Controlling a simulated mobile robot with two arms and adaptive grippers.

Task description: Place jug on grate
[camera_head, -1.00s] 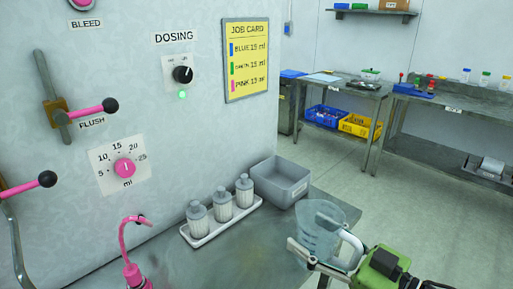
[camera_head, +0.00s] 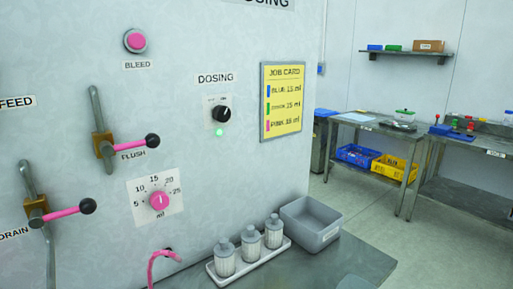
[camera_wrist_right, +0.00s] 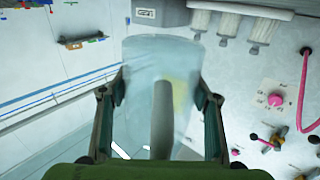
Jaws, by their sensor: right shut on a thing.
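My right gripper (camera_wrist_right: 158,92) is shut on the jug, one finger on each side. In the head view only a faint rim of the jug (camera_head: 356,283) shows at the bottom edge. The pink curved spout (camera_head: 158,262) stands in front of the panel, its lower end cut off. The grate cannot be made out in either view. My left gripper is out of view.
A white tray (camera_head: 222,279) with several grey-white bottles and a grey bin (camera_head: 312,229) stand on the metal bench (camera_head: 362,258) against the panel. Levers with pink handles (camera_head: 134,143) and a pink dial (camera_head: 160,201) stick out from the panel. Open floor lies to the right.

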